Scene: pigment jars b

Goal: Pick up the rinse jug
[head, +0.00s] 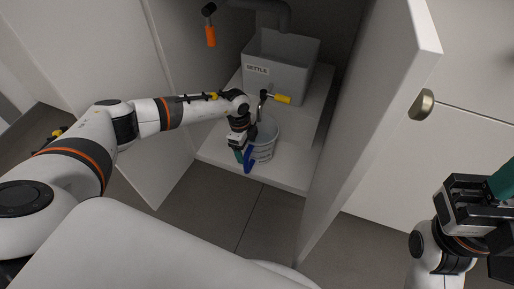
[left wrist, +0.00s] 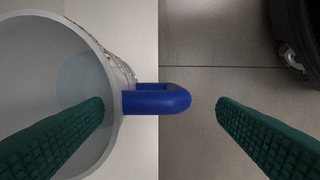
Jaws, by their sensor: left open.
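The rinse jug (head: 265,143) is a pale, open-topped jug with a blue handle (head: 248,162), standing on the low cabinet floor. My left gripper (head: 243,155) is open at the handle side of the jug. In the left wrist view the jug (left wrist: 40,70) fills the left side and its blue handle (left wrist: 165,99) points right, between my two green fingers (left wrist: 160,108). The left finger overlaps the jug's mouth and the right finger is apart from the handle. My right gripper (head: 485,195) is partly in view at the right edge, away from the jug; its fingertips are cut off.
A yellow-handled valve (head: 283,99) is close above the jug, and an orange handle (head: 211,37) hangs at the back left. The open cabinet door (head: 370,130) bounds the right side.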

